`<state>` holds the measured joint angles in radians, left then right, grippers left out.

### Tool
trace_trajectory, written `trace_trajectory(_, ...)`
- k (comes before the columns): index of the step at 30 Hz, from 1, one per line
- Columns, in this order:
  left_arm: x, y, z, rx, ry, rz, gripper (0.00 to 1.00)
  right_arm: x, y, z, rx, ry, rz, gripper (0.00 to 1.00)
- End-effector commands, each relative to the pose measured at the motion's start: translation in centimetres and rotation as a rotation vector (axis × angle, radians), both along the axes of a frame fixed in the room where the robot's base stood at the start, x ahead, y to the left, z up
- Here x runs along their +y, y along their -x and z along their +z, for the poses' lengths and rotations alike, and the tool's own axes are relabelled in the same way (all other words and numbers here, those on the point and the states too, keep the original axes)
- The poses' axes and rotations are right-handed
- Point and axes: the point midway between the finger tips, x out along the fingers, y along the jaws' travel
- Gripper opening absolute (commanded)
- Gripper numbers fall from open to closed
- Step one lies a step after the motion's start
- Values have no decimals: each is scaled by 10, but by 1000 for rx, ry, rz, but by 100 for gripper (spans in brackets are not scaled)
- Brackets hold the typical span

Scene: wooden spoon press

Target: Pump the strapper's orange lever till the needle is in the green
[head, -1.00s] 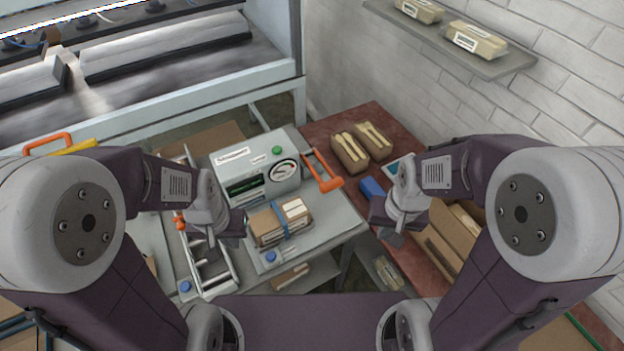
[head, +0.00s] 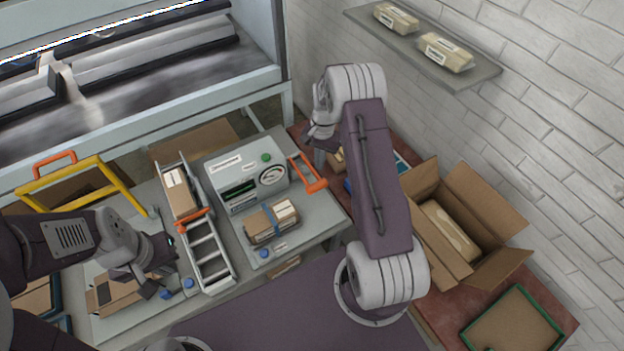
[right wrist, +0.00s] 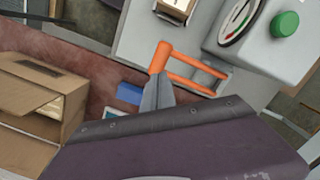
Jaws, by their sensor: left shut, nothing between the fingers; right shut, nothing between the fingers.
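The strapper (head: 243,168) is a grey box on the bench, with a round gauge (head: 272,174) and a green button. Its orange lever (head: 313,180) stands at its right side. In the right wrist view the lever's orange grip (right wrist: 195,66) lies by my shut right gripper (right wrist: 160,82); the fingertips are close to the grip's left end, and I cannot tell if they touch. The gauge shows partly in that view (right wrist: 238,20); the needle's zone is unclear. In the head view my right gripper (head: 310,137) is above the lever's far end. My left gripper (head: 152,284) is shut and empty over the left bench.
A strapped carton (head: 271,223) sits before the strapper. A ladder-like roller track (head: 210,255) holds another carton (head: 178,193). A yellow frame with an orange handle (head: 75,180) stands left. An open box (head: 455,265) and green-edged tray (head: 515,322) are at right.

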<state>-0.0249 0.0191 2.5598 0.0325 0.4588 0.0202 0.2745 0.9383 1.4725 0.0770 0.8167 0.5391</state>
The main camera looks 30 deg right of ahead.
Motion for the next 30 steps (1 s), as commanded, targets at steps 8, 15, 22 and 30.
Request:
trace_trajectory(8,0,0,-2,0,0,0,0,0,0,-1,-1,1,2,0)
trace_trajectory(15,0,0,-16,0,0,0,0,2,1,-18,-1,1,3,0)
trace_trajectory(22,0,0,-42,0,0,0,0,4,3,-50,0,0,3,0)
trace_trajectory(30,0,0,-58,0,0,0,0,6,4,-71,-1,1,3,0)
